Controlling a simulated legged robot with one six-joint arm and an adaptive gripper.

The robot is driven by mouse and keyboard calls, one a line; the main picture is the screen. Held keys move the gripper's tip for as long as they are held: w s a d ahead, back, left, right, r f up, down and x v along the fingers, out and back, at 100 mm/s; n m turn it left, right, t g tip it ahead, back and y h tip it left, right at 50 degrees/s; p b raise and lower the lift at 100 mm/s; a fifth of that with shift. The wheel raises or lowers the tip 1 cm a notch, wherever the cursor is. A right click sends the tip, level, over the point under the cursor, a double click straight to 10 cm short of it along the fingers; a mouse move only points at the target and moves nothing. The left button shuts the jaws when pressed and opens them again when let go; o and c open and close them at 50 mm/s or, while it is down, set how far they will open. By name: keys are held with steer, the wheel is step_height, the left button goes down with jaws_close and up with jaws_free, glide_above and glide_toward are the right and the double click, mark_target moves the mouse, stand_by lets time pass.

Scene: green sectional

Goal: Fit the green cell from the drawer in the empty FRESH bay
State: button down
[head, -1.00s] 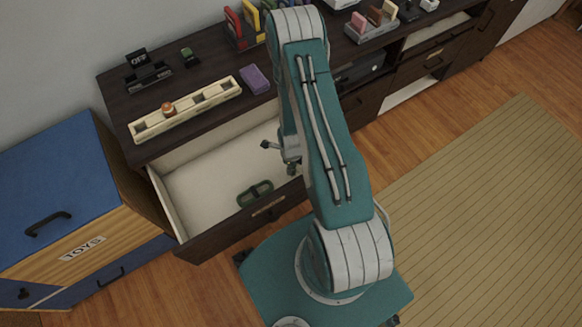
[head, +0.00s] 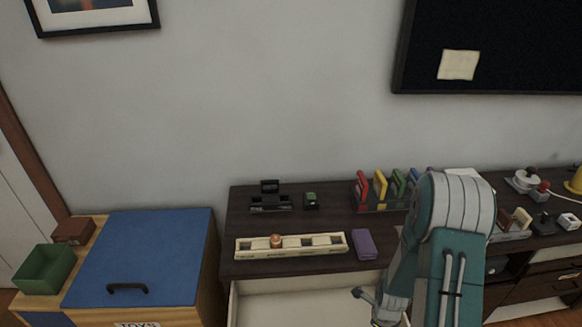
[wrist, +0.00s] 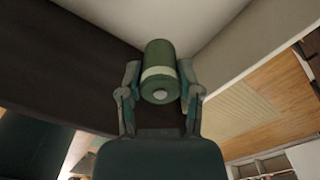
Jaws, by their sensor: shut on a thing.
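My gripper (wrist: 160,90) is shut on the green cell (wrist: 158,62), a green cylinder with a pale band and a light end, in the wrist view. In the head view, my gripper (head: 375,300) is low by the open drawer (head: 290,307), and the cell in it cannot be made out. A long cream rack (head: 290,255) with several bays lies on the dark cabinet top, an orange-brown round piece (head: 276,240) in one bay. A black holder (head: 270,203) with an upright tab stands behind it. No FRESH label is readable.
A small dark block with a green top (head: 311,201) sits beside the black holder. A purple block (head: 364,245) lies right of the rack. Coloured upright pieces (head: 380,187) stand farther right. A blue-topped toy chest (head: 140,255) stands left of the cabinet.

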step_height(320, 180, up, 11)
steer(key=shift+r, duration=0.1)
steer(key=w+a+r+n, duration=0.1)
steer(key=w+a+n, duration=0.4)
steer(key=n, duration=0.9)
steer(key=w+a+r+n, duration=0.1)
steer(key=w+a+n, duration=0.4)
steer(key=w+n, duration=0.4)
steer(key=shift+a+n, duration=0.4)
steer(key=shift+n, duration=2.1)
steer(key=shift+r, duration=0.1)
